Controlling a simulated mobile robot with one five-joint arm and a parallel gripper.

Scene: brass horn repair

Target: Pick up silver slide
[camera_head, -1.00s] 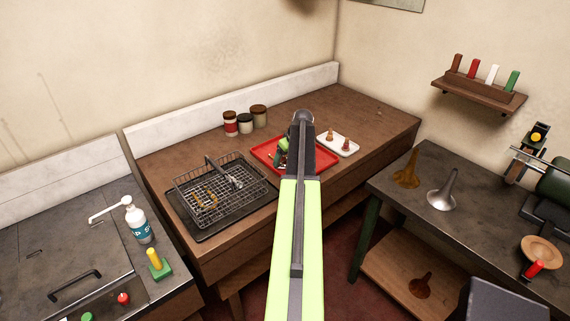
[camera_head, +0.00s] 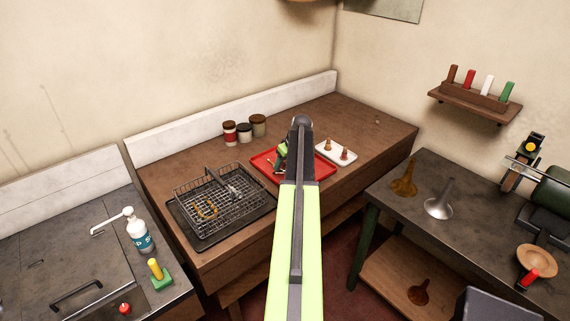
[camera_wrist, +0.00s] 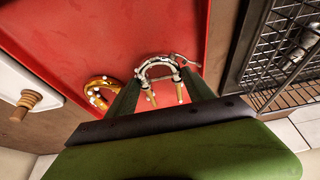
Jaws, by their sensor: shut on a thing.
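The silver slide (camera_wrist: 157,66) is a U-shaped metal tube with brass-coloured ends, seen in the wrist view over the red tray (camera_wrist: 130,30). My gripper (camera_wrist: 160,84) is shut on it, with its dark green fingers on either side. I cannot tell whether the slide touches the tray. A brass-coloured slide (camera_wrist: 98,92) lies on the tray just left of my gripper. In the head view, my gripper (camera_head: 279,166) is low over the red tray (camera_head: 262,164), and my arm hides the silver slide.
A wire rack (camera_head: 215,200) holding a brass curve and a silver part stands left of the tray. A white tray (camera_head: 336,146) with small brown pieces is on the right. Three jars (camera_head: 244,132) stand behind. The bench right of the white tray is clear.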

